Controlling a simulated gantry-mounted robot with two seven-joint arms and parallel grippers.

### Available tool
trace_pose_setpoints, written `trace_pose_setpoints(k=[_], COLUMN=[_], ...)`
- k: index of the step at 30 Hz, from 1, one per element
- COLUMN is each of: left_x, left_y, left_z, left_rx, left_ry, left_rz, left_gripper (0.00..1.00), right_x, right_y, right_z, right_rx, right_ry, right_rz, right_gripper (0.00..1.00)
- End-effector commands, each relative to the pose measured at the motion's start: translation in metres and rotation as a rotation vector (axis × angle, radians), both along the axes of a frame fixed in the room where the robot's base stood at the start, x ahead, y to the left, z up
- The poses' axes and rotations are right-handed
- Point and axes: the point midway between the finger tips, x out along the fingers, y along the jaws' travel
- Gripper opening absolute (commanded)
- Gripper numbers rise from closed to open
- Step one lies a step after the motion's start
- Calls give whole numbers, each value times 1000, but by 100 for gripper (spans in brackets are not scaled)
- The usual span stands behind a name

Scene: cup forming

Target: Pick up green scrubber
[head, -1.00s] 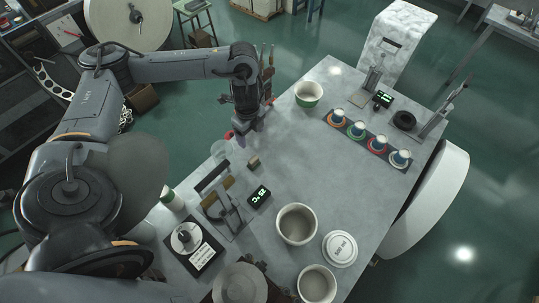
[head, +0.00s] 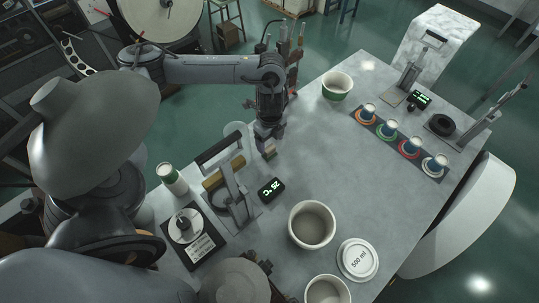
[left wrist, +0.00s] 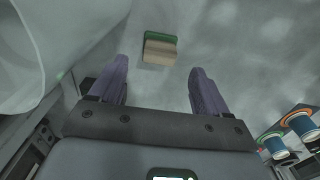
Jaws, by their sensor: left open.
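The green scrubber is a small block with a tan part and a green part. In the left wrist view the scrubber (left wrist: 160,48) lies on the table just beyond the fingertips, roughly centred between them. In the head view the scrubber (head: 269,151) shows only in part, its tan side next to my left gripper. My left gripper (head: 267,138) points down at the table. In the left wrist view the left gripper (left wrist: 158,72) has its two purple-grey fingers spread wide, with nothing between them. My right gripper does not show.
A clear container (head: 236,132) stands close left of the gripper. A metal lever press (head: 234,187) and a temperature display (head: 271,189) are nearby. Cups (head: 312,226) and a 500 ml lid (head: 358,259) stand nearer the front. The table's middle is clear.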

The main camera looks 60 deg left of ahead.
Motion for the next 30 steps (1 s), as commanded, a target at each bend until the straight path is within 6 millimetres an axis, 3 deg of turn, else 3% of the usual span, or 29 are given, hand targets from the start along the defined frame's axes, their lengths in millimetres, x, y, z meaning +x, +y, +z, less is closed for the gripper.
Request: trace_pose_setpoints(k=[8, 15, 26, 30], left_x=[-1, -2, -2, -2], left_y=[1, 2, 2, 2], left_z=[-22, -48, -55, -55], left_rx=[0, 1, 1, 1], left_ry=[2, 1, 0, 0], left_rz=[0, -1, 0, 0], left_gripper=[77, 77, 77, 55], right_x=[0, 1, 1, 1], right_y=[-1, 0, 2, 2], right_z=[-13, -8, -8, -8], right_rx=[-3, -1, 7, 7], right_ry=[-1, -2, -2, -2], right_rz=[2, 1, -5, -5], right_gripper=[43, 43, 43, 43])
